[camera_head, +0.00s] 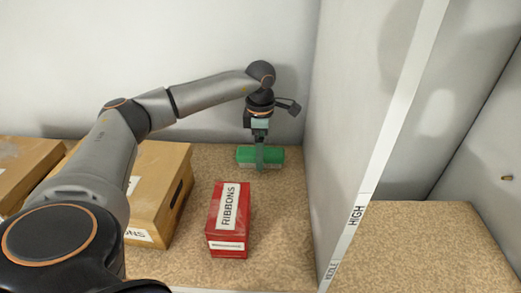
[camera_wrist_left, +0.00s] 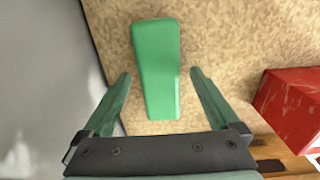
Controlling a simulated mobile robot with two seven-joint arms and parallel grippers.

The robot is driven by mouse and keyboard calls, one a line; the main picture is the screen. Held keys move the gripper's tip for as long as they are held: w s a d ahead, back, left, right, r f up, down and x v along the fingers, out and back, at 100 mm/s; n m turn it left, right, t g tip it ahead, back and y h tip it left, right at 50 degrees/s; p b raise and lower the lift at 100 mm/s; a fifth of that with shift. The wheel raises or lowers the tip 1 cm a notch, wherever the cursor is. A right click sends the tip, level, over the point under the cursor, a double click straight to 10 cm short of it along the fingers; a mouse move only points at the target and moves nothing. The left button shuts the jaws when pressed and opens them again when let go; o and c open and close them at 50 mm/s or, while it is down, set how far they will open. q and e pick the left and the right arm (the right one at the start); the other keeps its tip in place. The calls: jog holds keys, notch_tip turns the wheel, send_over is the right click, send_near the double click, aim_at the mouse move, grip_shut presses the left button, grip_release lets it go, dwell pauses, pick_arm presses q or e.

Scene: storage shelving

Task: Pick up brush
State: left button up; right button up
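A smooth green oblong object (camera_head: 245,155) lies on the speckled shelf board near the back wall; no bristles show, so I cannot tell for sure that it is the brush. In the left wrist view this green object (camera_wrist_left: 157,60) lies lengthwise, its lower part between my finger outlines. My left gripper (camera_head: 260,166) points down over it and hides part of it in the head view. In the left wrist view my left gripper (camera_wrist_left: 160,74) is open, with a gap on each side of the object. I cannot tell how far above it the fingertips are. My right gripper is not in view.
A red box labelled RIBBONS (camera_head: 229,217) stands in front of the green object. Cardboard boxes (camera_head: 163,180) stand to the left. A white partition (camera_head: 345,120) rises close on the right. Bare board (camera_head: 287,205) lies between red box and partition.

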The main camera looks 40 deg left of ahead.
pick_arm(q)
jog(key=c, duration=1.5)
jog(key=shift+o, duration=0.2)
jog(key=shift+r, duration=0.1)
jog(key=shift+r, duration=0.45)
notch_tip(320, 180, up, 2)
jog(key=shift+r+b, duration=0.2)
jog(key=shift+b, duration=0.15)
jog(key=s+d+r, duration=0.3)
jog(key=s+r, duration=0.1)
jog(key=s, duration=0.2)
jog(key=s+d+r+b, duration=0.1)
jog(key=s+d+r, duration=0.2)
jog(key=s+r, duration=0.2)
jog(key=shift+s+d+r, duration=0.25)
jog(key=shift+s+r, duration=0.05)
jog(key=shift+s, duration=0.45)
